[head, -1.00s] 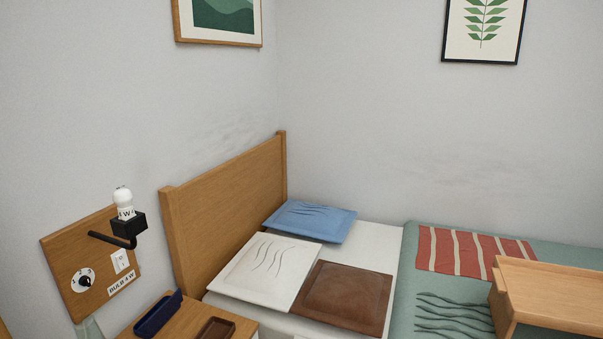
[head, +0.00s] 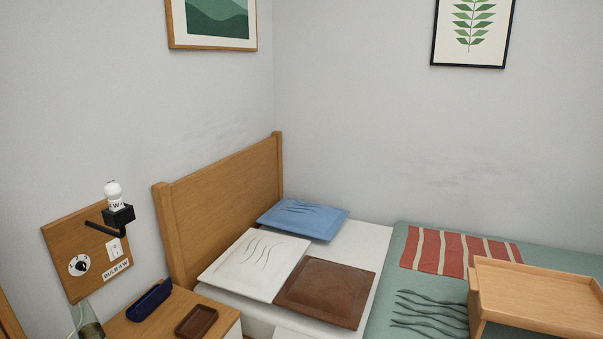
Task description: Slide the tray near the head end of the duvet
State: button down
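A light wooden bed tray (head: 540,291) with raised edges and legs stands on the green duvet (head: 385,296) at the lower right. Its right part is cut off by the picture edge. The duvet's head end lies left of the tray, beside the bare white sheet and pillows. Dark wavy creases mark the duvet between its head edge and the tray. My gripper is not in view.
Blue (head: 303,218), white (head: 255,265) and brown (head: 325,292) pillows lie by the wooden headboard (head: 225,205). A red striped cloth (head: 455,249) lies behind the tray. A nightstand (head: 165,309) holds a navy case (head: 149,300) and a brown dish (head: 197,320).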

aim_at(567, 305)
jog(key=z, duration=1.35)
